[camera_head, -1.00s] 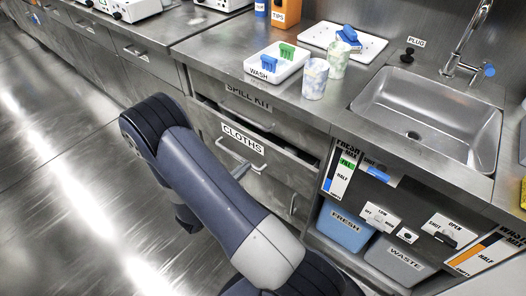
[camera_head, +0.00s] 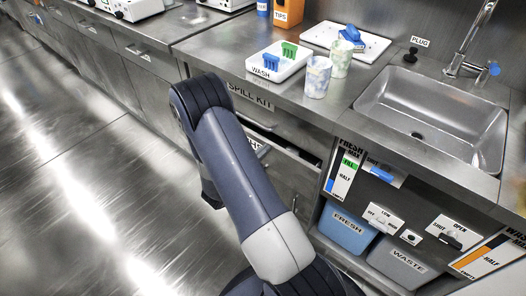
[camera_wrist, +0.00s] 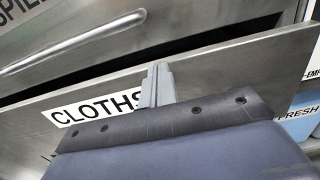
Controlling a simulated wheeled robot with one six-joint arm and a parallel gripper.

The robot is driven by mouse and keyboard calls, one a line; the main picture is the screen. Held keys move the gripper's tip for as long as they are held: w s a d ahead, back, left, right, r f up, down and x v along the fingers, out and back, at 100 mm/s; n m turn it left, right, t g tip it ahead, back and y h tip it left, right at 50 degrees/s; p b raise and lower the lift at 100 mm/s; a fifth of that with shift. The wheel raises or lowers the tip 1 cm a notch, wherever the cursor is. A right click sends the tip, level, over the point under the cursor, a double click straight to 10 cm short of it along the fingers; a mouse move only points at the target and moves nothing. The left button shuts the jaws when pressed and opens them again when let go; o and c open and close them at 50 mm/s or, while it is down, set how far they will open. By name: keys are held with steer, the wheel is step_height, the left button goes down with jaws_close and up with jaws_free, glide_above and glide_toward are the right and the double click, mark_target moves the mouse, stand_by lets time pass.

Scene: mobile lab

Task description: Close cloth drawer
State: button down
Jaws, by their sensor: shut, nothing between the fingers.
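The cloths drawer (camera_wrist: 225,75) shows close up in the wrist view, with its black-on-white CLOTHS label (camera_wrist: 95,107). A dark gap runs above its front, so it stands partly open. In the head view the right part of this drawer (camera_head: 291,171) shows below the dark gap, and my arm covers most of the rest. My gripper (camera_wrist: 157,80) is shut and empty. In the wrist view its fingers overlap the drawer front by the right end of the label, with their tips near its top edge. I cannot tell whether they touch. The head view hides my gripper behind my arm.
The SPILL KIT drawer (camera_head: 262,113) is just above. The counter holds a white WASH tray (camera_head: 264,71), patterned cups (camera_head: 317,78) and a sink (camera_head: 432,112). Blue FRESH (camera_head: 346,230) and grey WASTE (camera_head: 400,264) bins stand at the right. The floor at left is open.

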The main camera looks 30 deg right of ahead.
mark_target(272, 142)
steer(key=b+x, duration=0.1)
steer(key=x, duration=0.3)
steer(key=shift+d+f, duration=0.1)
steer(key=shift+d, duration=0.05)
steer(key=shift+w+d, duration=0.15)
steer(key=shift+r, duration=0.25)
steer(key=p+v, duration=0.1)
steer(key=v, duration=1.3)
steer(key=shift+f, duration=0.15)
steer(key=b+x, duration=0.1)
steer(key=x, duration=1.2)
steer(key=shift+w+d, duration=0.1)
steer(key=shift+d, duration=0.25)
